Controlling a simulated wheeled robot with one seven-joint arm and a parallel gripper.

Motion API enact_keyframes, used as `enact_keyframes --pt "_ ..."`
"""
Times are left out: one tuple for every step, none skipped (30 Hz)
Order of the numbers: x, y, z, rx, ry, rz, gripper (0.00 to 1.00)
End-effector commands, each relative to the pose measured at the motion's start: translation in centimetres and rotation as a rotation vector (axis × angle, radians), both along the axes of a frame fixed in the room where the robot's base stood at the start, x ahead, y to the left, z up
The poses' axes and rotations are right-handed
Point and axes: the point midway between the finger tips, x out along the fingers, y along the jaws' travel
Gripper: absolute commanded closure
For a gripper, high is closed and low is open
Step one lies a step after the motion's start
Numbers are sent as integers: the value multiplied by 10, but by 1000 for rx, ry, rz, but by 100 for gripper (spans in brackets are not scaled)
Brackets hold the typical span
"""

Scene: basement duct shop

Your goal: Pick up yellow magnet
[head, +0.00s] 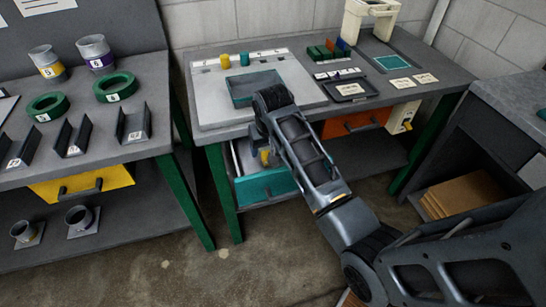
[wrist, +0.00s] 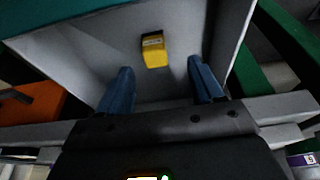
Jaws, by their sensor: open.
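The yellow magnet (wrist: 154,52) is a small block with a pale label at one end. It lies on the light grey floor of an open drawer. In the head view a yellow piece (head: 265,157) shows inside this drawer, partly hidden by my arm. The drawer (head: 266,188) has a teal front and is pulled out under the bench. My gripper (wrist: 160,68) is open, with its two blue fingers apart. The magnet shows between and just beyond the fingertips, with nothing held. The head view hides my gripper behind my arm.
An orange drawer (head: 356,122) is beside the open one. Green legs (head: 224,193) stand close by, and drawer walls surround the magnet.

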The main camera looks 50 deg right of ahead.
Motion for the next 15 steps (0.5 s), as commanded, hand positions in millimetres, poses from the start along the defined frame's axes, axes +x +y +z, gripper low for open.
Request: enact_keyframes --pt "1 -1 -6 1 2 0 34" --pt "2 -2 -8 1 1 -1 34" --pt "2 -3 -12 1 2 -1 34" --pt "3 -4 -14 1 2 -1 34" --pt "3 -5 -17 0 1 -1 34" --pt "3 -7 -21 1 2 -2 34" --pt "4 -8 -25 1 3 -2 34" --pt "4 -10 -28 1 3 -2 34" --pt "5 -12 -34 1 3 -2 34" --pt "5 -14 -39 1 3 -2 34" --pt "6 -15 -43 1 3 -1 34" --pt "8 -15 -49 1 3 -1 34" --pt "9 -16 -52 1 1 -1 34" --pt "9 -17 -54 1 1 -1 34" --pt "10 -17 -58 1 1 -1 34"
